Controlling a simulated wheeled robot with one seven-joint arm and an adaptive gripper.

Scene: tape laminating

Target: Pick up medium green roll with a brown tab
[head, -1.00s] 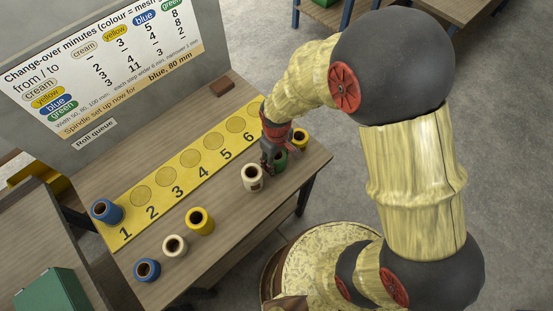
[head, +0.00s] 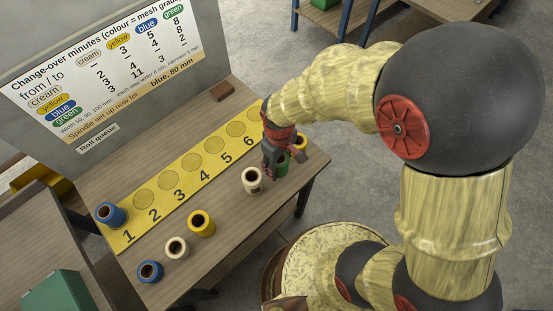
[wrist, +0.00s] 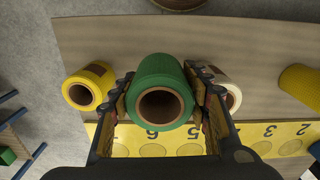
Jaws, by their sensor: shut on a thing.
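The green roll (head: 282,165) stands near the right end of the table, between a cream roll (head: 252,181) and a yellow roll (head: 301,143). In the wrist view the green roll (wrist: 160,78) is upright with its open brown core facing me. My gripper (wrist: 162,108) is shut on it, one finger against each side. In the head view my gripper (head: 271,158) comes down from above and partly hides it. No brown tab can be made out on the green roll. I cannot tell whether it touches the table.
The yellow strip (head: 124,239) has numbered round spots; a blue roll (head: 110,214) stands on spot 1. Another yellow roll (head: 201,223), a cream roll (head: 177,247) and a blue roll (head: 150,271) stand in front. The cream roll (wrist: 231,96) is close beside my right finger in the wrist view.

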